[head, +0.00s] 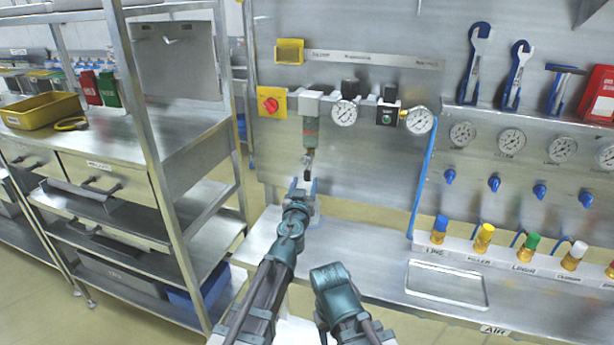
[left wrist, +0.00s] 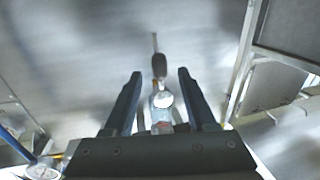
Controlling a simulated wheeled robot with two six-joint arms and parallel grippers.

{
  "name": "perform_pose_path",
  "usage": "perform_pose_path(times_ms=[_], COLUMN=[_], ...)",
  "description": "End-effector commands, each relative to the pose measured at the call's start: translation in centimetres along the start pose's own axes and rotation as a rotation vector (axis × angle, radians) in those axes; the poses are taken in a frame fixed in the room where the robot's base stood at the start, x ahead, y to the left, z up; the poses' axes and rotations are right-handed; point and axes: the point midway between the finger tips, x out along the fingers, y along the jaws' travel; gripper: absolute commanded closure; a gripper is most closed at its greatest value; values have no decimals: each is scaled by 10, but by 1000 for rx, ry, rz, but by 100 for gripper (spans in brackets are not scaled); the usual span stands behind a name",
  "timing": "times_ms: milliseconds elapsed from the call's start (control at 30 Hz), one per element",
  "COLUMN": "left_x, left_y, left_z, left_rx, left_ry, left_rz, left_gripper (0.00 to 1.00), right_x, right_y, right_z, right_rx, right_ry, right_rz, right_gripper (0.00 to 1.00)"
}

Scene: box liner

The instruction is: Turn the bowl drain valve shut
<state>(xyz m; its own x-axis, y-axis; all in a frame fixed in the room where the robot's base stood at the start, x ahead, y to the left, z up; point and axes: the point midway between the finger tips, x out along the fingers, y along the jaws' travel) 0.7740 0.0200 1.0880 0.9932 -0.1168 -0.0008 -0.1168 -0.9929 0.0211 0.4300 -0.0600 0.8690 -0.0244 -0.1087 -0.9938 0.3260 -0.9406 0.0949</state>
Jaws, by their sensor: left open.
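The filter bowl (head: 310,132) hangs under the regulator row on the wall panel, with the small drain valve (head: 309,156) and its dark lever below it. My left gripper (head: 304,187) is just below the drain valve, pointing up toward it. In the left wrist view the two fingers stand apart, and the dark lever (left wrist: 159,66) shows between their tips, beyond the pale round drain part (left wrist: 163,98). No finger visibly touches the lever. The exact lever angle is hard to tell. My right gripper does not show.
A red knob on a yellow plate (head: 270,103) and gauges (head: 344,112) flank the bowl above. A blue hose (head: 422,180) hangs to the right. A steel shelf rack (head: 150,150) stands left. A shallow tray (head: 447,285) lies on the bench, with coloured-cap fittings behind.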

Motion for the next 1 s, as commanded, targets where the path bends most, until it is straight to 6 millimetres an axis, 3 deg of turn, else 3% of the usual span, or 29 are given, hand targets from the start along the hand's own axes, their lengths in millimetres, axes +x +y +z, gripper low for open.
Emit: perform_pose_path(times_ms=[33, 200, 600, 900, 1000], left_x=[16, 42, 50, 50, 50], left_y=[0, 1, 0, 0, 0], left_z=[0, 0, 0, 0, 0], left_rx=[0, 0, 0, 0, 0], left_ry=[0, 0, 0, 0, 0], left_rz=[0, 1, 1, 1, 1], left_gripper=[43, 43, 45, 99, 100], right_x=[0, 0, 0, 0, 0], right_y=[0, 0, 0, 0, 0], right_z=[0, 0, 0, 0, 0], right_rx=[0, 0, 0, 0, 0], right_ry=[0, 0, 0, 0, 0], right_rz=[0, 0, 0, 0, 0], right_gripper=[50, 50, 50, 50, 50])
